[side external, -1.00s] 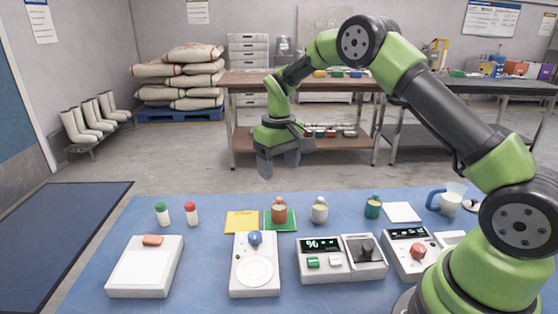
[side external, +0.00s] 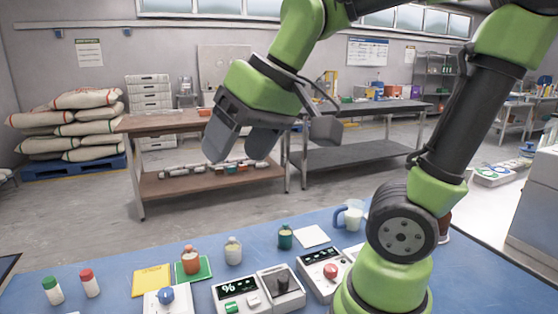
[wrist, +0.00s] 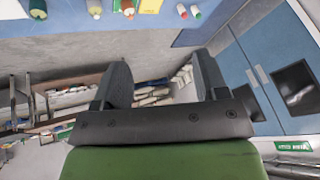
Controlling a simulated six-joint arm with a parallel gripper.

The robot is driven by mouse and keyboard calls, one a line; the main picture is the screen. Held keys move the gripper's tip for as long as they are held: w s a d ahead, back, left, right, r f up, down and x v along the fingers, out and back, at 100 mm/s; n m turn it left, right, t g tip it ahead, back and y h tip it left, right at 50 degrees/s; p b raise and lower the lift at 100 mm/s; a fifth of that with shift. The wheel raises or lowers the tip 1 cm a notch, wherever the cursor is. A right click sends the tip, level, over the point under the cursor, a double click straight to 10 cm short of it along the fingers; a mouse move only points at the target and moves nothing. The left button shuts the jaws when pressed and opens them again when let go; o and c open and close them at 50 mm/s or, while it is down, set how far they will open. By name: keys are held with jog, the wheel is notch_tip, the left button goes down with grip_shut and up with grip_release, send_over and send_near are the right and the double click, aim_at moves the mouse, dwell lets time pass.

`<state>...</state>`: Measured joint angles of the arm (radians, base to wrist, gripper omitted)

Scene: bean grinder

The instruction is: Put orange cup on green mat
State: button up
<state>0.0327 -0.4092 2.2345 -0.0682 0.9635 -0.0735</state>
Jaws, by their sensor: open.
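The orange cup (side external: 191,262) is a small rounded vessel and stands upright on the green mat (side external: 206,271) on the blue table. The mat's edges show around its base. In the wrist view the cup (wrist: 128,6) is at the top edge, partly cut off. My gripper (side external: 236,155) is open and empty, high above the table and apart from the cup. Its two spread fingers (wrist: 161,75) show in the wrist view with nothing between them.
A yellow mat (side external: 152,281) lies left of the green mat, and a pale jar (side external: 233,251) stands to the right. A teal bottle (side external: 285,237) is farther right. Two small capped bottles stand at left. A scale with a dark display (side external: 239,290) is in front.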

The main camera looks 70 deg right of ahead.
jog(key=s+a+f+t, duration=0.1)
jog(key=s, duration=0.5)
jog(key=shift+f+y, duration=0.15)
jog(key=shift+y, duration=0.15)
dwell(0.8)
